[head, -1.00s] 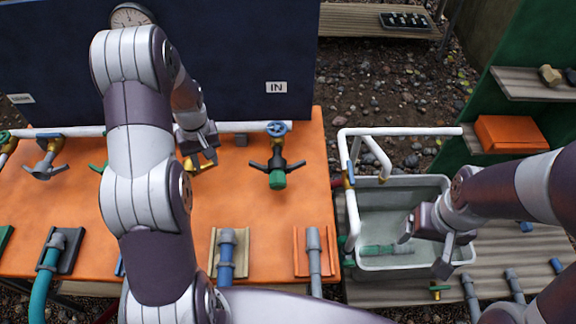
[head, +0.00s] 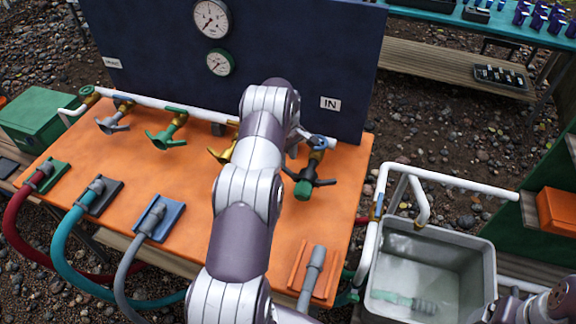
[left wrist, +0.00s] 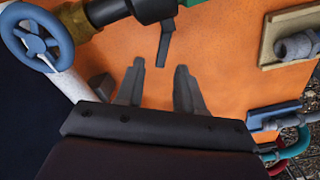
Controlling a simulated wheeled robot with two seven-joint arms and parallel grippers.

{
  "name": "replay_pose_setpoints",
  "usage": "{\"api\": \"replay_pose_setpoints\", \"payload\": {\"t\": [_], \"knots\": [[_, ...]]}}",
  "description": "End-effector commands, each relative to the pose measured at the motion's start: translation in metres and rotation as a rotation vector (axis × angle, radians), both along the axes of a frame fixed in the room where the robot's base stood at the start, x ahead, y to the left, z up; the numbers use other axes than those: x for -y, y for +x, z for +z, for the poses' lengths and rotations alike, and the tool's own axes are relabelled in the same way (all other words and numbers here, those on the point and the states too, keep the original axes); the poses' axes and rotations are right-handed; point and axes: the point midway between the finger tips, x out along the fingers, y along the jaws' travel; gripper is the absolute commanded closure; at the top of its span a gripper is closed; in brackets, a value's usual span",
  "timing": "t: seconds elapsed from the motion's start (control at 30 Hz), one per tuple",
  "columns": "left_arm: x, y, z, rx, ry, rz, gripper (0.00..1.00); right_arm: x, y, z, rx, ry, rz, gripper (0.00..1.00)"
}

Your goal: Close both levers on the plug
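The green-ended plug (head: 303,190) hangs at the table's far right side, below the IN sign. Its dark right lever (head: 325,182) sticks out sideways. The left lever (head: 290,173) also sticks out, partly beside my arm. My left gripper is mostly hidden behind my own arm in the head view, close to the plug's pipe. In the left wrist view my left gripper (left wrist: 160,82) is open, with a dark lever (left wrist: 165,45) just ahead of the gap between its fingertips. My right arm shows at the bottom right edge; its fingers cannot be made out.
A blue handwheel (left wrist: 38,42) sits near the left gripper. A grey tub (head: 472,290) stands to the right. The navy panel (head: 290,60) rises behind.

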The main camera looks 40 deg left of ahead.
Motion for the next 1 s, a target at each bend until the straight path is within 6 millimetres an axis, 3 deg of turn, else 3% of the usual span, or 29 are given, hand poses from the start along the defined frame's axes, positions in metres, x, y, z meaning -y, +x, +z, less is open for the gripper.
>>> {"api": "replay_pose_setpoints", "payload": {"t": [0.2,0.57,0.7,1.0], "knots": [[0.0,-0.001,-0.035,-0.001,-0.001,0.0,0.63,0.0,0.0,0.008,-0.001,0.0,0.0,0.18],[0.0,0.0,-0.044,0.0,0.001,-0.001,0.63,0.0,0.0,0.008,-0.001,0.0,0.0,0.18],[0.0,0.0,-0.044,0.0,0.0,-0.001,1.0,0.0,0.0,0.008,-0.001,0.0,0.0,0.18],[0.0,0.001,-0.045,0.001,0.001,-0.017,1.0,0.0,0.0,0.004,-0.001,0.0,0.0,0.18]]}}
